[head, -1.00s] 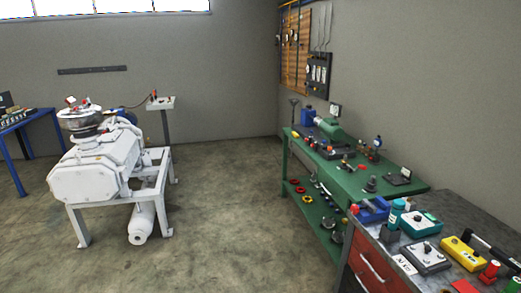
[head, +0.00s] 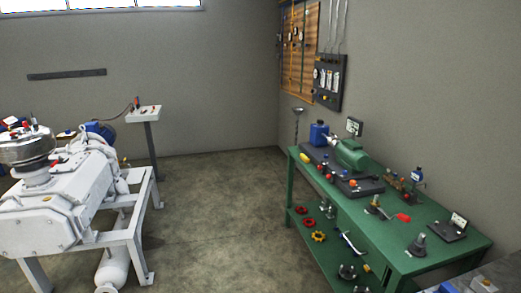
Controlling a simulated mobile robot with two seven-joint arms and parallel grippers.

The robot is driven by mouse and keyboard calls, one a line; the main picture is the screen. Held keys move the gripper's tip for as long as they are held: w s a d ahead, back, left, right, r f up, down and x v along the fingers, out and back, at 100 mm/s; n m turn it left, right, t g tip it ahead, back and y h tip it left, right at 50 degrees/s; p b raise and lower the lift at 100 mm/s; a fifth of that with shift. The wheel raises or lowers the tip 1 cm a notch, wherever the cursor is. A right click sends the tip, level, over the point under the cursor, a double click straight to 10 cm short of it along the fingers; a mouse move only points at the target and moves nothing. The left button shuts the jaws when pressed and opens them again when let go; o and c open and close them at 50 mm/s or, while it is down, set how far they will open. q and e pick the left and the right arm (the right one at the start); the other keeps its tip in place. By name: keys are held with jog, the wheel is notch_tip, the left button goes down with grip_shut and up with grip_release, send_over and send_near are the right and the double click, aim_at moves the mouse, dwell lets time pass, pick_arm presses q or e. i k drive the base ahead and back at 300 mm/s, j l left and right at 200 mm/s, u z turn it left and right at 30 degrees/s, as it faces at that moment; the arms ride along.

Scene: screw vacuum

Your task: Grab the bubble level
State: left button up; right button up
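I cannot pick out a bubble level for certain in the head view. Small tools and fittings lie on the green workbench (head: 388,242) at the right, and several are too small to name. Among them are a green motor-like unit (head: 350,154), a red-handled part (head: 402,217) and a dark plate with an upright white-faced piece (head: 452,228). Neither of my grippers is in view.
A large white machine on a frame (head: 45,205) stands at the left. Behind it is a pedestal control box (head: 143,114). A wooden tool board (head: 301,58) and black panel (head: 329,83) hang on the wall. Floor (head: 220,220) between machine and bench is clear.

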aim_at(306, 161)
jog(key=i+z, duration=0.15)
jog(key=i, duration=0.3)
jog(key=i+j+z, duration=0.15)
jog(key=i, duration=0.3)
jog(key=i+j+z, duration=0.15)
jog(key=i, duration=0.3)
jog(key=z, duration=0.15)
jog(key=i+u, duration=0.15)
jog(key=u, duration=0.2)
jog(key=i+u, duration=0.15)
jog(key=u, duration=0.2)
